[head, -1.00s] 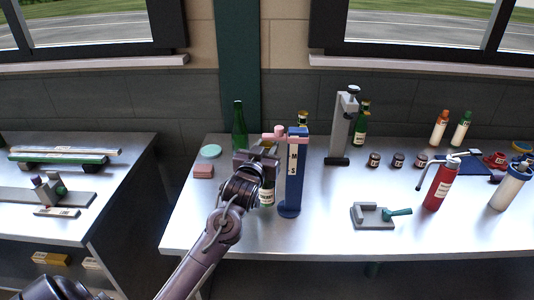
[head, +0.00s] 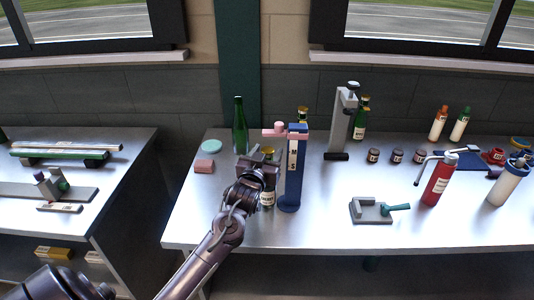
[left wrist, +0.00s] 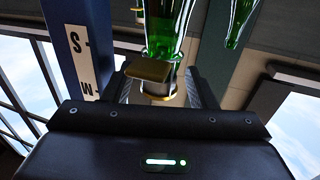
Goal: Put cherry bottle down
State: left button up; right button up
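A dark green bottle with a cream label, which I take to be the cherry bottle (head: 267,199), stands upright on the right-hand table, left of the blue column stand (head: 292,180). My left gripper (head: 262,160) is at its upper part and hides much of it in the head view. In the left wrist view, green glass and a gold band of the bottle (left wrist: 165,35) show between the two fingers of my left gripper (left wrist: 160,85). Narrow gaps show beside the bottle, so the fingers look open around it. My right gripper is not in view.
A tall green bottle (head: 239,128) stands behind my gripper. A grey press (head: 341,125), small jars and a red bottle (head: 439,183) stand to the right. The front left of the table is clear.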

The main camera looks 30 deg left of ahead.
pick_arm(q)
jog(key=shift+s+r, duration=0.1)
jog(key=b+v, duration=0.2)
jog(key=v, duration=0.9)
jog(key=shift+s+d+b, duration=0.2)
jog(key=shift+s+b, duration=0.15)
